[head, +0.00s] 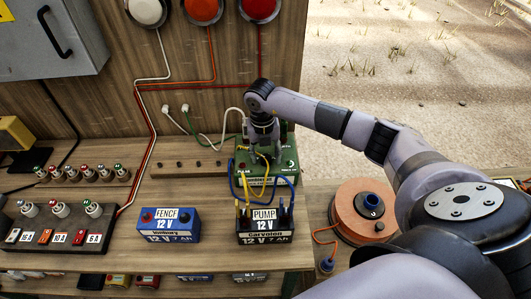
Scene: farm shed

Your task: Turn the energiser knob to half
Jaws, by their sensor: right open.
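The energiser is a green box (290,178) at the back right of the bench, behind a black battery marked PUMP (265,239). My right gripper (265,155) reaches in from the right and points down over the top of the box. It is open, with its fingers close to the box's upper face. A small pale round part (291,163) shows at the right of that face. The gripper hides the middle of the face, so I cannot tell the knob's position or whether the fingers touch it. My left gripper is not in view.
Yellow and blue leads loop in front of the energiser to the PUMP battery. A blue battery marked FENCE (168,225) stands to the left. A fuse panel (55,236) is at far left. An orange reel (361,211) stands at right. Bench between the batteries is clear.

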